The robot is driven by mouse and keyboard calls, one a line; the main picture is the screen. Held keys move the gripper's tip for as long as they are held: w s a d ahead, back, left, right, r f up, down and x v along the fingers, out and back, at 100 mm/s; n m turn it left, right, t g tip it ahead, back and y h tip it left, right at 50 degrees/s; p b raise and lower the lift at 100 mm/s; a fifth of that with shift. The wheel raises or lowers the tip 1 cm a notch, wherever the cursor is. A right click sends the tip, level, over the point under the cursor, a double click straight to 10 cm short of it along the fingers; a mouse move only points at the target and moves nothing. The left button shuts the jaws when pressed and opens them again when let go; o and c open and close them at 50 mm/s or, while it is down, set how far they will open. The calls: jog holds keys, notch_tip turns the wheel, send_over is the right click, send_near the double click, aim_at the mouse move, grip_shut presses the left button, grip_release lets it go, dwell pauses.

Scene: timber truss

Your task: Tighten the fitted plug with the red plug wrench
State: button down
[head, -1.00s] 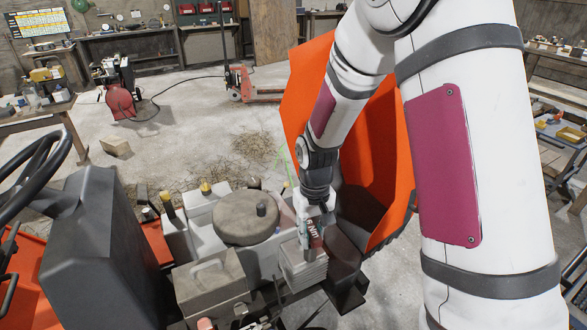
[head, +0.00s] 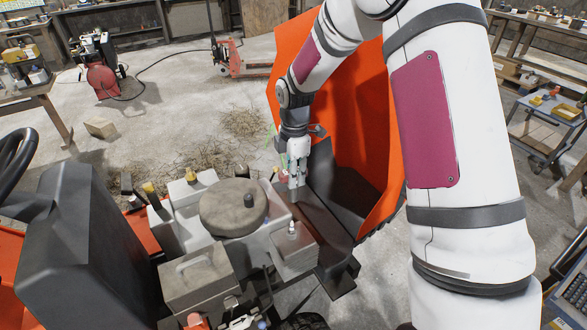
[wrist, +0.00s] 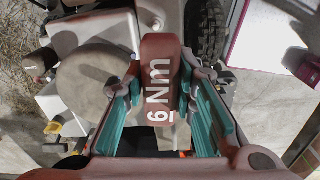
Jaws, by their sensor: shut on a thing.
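My gripper (head: 296,172) is shut on the red plug wrench (wrist: 160,52), which carries the white marking "6 Nm" and fills the space between the fingers in the wrist view. In the head view the wrench is small and mostly hidden by the fingers. The fitted plug (head: 292,228) is a small pale upright piece on top of a grey engine block (head: 293,247). A small pale piece that appears to be the same plug shows in the wrist view (wrist: 155,22). The gripper and wrench are apart from the plug, beyond it in the head view.
A round grey cover (head: 232,210) and a grey box (head: 197,277) stand left of the plug. A large orange panel (head: 340,120) rises right behind my gripper. A black steering wheel (head: 18,160) is at the far left. Open floor lies behind the machine.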

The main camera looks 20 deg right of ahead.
jog(key=shift+w+d+r+n, duration=0.15)
jog(key=shift+w+n, duration=0.1)
jog(key=shift+n, duration=0.35)
jog(key=shift+w+a+r+n, duration=0.15)
jog(key=shift+w+n, duration=0.1)
jog(key=shift+n, duration=0.35)
jog(key=shift+d+f, duration=0.1)
notch_tip(320, 180, down, 12)
jog(key=b, duration=0.4)
jog(key=shift+b, duration=0.3)
jog(key=shift+f+b, duration=1.4)
jog(key=shift+f, duration=1.4)
dwell(0.9)
jog(key=shift+m, duration=1.2)
jog(key=shift+m, duration=1.2)
